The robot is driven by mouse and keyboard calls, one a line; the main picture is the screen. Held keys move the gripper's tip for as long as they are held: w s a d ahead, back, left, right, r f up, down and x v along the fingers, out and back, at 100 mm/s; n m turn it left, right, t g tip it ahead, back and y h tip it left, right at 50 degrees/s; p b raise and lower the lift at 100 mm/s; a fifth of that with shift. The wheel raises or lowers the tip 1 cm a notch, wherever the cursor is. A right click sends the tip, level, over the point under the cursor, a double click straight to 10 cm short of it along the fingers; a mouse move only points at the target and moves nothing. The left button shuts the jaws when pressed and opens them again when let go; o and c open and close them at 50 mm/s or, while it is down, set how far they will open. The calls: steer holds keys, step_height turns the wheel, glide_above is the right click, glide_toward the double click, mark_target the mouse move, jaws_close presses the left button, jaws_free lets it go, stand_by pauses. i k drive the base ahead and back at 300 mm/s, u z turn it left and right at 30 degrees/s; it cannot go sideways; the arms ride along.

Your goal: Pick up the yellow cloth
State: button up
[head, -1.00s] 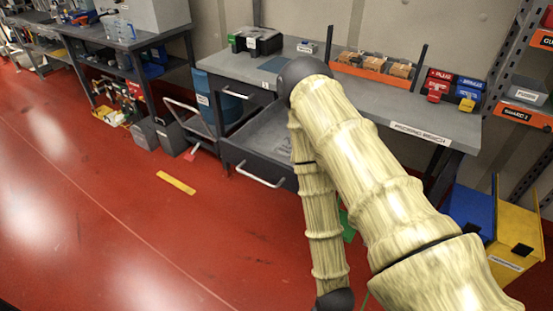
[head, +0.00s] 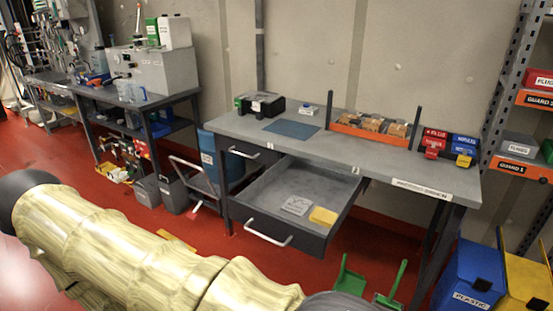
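A small yellow folded piece (head: 323,216), which looks like the yellow cloth, lies flat in the open lower drawer (head: 262,213) of the grey workbench, near the drawer's right front corner. A pale labelled card or pad (head: 297,205) lies just left of it, apart from it. My arm stretches across the lower left of the head view, below and left of the drawer. My gripper is out of view, so its state is hidden.
The bench top (head: 375,163) carries a black case (head: 260,104), a blue mat (head: 292,129), an orange tray (head: 370,134) and red and blue bins. The closed upper drawer (head: 248,152) is at left. A green dustpan (head: 347,283) and blue bin (head: 468,280) stand at right.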

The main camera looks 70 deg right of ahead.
mark_target(325, 218)
steer(key=u, duration=0.1)
steer(key=k, duration=1)
steer(key=z, duration=1.8)
steer(key=i, duration=0.4)
steer(key=u, duration=0.1)
